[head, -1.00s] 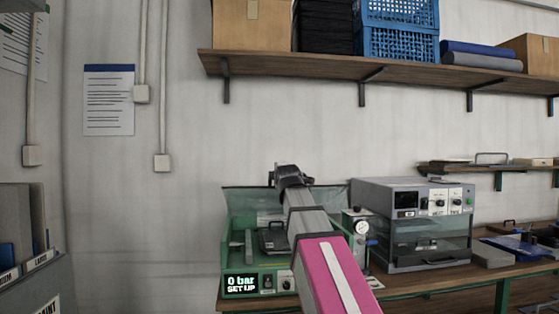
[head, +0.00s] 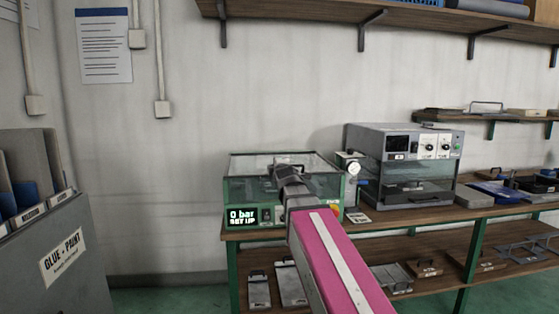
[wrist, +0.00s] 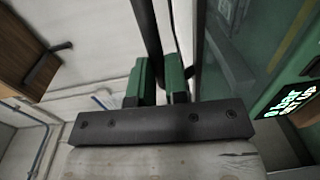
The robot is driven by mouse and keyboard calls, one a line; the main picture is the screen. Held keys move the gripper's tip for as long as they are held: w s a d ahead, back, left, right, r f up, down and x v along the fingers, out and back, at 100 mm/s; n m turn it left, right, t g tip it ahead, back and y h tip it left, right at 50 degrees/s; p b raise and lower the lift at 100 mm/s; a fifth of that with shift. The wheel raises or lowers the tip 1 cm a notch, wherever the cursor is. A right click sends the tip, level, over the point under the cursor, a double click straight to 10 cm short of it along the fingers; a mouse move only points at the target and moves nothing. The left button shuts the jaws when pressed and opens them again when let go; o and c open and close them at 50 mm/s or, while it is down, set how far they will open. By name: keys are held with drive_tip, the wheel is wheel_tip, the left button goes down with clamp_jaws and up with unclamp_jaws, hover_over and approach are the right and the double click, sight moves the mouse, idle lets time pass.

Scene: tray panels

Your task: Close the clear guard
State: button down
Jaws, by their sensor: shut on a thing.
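The clear guard (head: 248,166) lies low over the green machine (head: 280,218) on the bench, with its glassy top roughly level. I cannot tell whether its front edge is fully seated. My gripper (head: 284,168) is at the guard, and my arm covers part of its front and right. In the wrist view my gripper (wrist: 160,82) has its green fingers shut on a dark bar (wrist: 149,28), which looks like the guard's handle. The machine's display (head: 242,216) reads "0 bar SET UP".
Several plates and trays lie on the lower shelf (head: 440,280). A grey cabinet labelled "GLUE - PAINT" (head: 95,285) stands at left.

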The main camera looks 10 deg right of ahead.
wheel_tip(320, 180, down, 2)
drive_tip(key=shift+f, duration=0.25)
drive_tip(key=c, duration=1.8)
unclamp_jaws()
drive_tip(key=shift+s, duration=0.1)
drive_tip(key=shift+c, duration=0.2)
drive_tip(key=o, duration=0.7)
drive_tip(key=shift+f, duration=0.1)
drive_tip(key=shift+o, duration=0.2)
drive_tip(key=shift+s, duration=0.15)
